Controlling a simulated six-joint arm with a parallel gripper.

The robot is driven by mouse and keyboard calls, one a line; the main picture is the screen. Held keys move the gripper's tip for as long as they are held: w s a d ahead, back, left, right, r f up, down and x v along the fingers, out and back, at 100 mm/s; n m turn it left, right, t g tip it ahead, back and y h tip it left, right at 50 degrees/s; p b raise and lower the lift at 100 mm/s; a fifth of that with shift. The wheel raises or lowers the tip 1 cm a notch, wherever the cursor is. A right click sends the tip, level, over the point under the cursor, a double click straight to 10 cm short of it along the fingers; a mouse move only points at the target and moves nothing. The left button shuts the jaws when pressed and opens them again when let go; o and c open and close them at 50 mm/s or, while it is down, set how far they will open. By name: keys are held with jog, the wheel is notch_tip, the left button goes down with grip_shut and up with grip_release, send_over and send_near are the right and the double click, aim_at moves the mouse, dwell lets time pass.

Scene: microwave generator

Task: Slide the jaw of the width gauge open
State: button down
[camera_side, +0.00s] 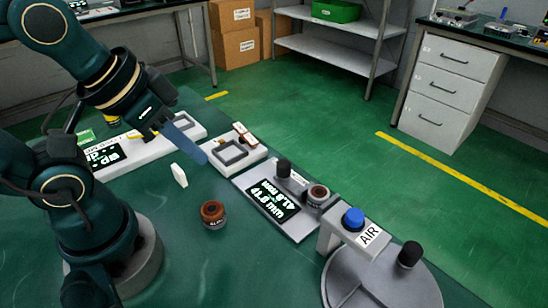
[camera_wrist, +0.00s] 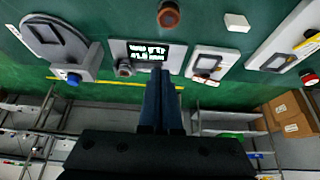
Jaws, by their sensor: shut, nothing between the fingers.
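The width gauge (camera_side: 296,228) is a pale plate with a lit black display (camera_side: 270,199), a black knob (camera_side: 283,168) on its far edge and a brown ring-shaped part (camera_side: 317,194) at its right end. The display text is upside down and hard to read. In the wrist view the gauge (camera_wrist: 118,48) lies beyond my fingertips, which hide part of its lower edge. I cannot make out the jaw's opening. My gripper (camera_side: 203,157) is shut and empty, with long blue fingers above the framed fixture, left of the gauge and apart from it. Its fingertips also show in the wrist view (camera_wrist: 160,73).
A loose brown ring (camera_side: 213,213) and a white block (camera_side: 179,175) lie on the green table. A framed fixture (camera_side: 217,168) stands left of the gauge. The AIR stand with a blue button (camera_side: 353,217) stands close on its right. Another display unit (camera_side: 103,153) sits further left.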

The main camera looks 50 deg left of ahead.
jog(key=c, duration=1)
grip_release()
jog(key=o, duration=0.5)
jog(key=shift+w+r, duration=0.15)
jog(key=shift+r, duration=0.25)
jog(key=shift+c, duration=0.2)
notch_tip(320, 180, up, 2)
jog(key=w+n, duration=0.1)
jog(key=w, duration=0.1)
jog(key=n+g, duration=0.2)
jog(key=g, duration=0.2)
send_over(284, 163)
jog(key=s, duration=0.1)
notch_tip(284, 163, down, 4)
jog(key=shift+g, duration=0.7)
jog(key=f, duration=0.3)
jog(key=w+f, duration=0.1)
jog(key=f, duration=0.2)
jog(key=shift+w+a+f, duration=0.1)
jog(key=shift+w+f, duration=0.05)
jog(key=shift+f, duration=2.9)
grip_shut()
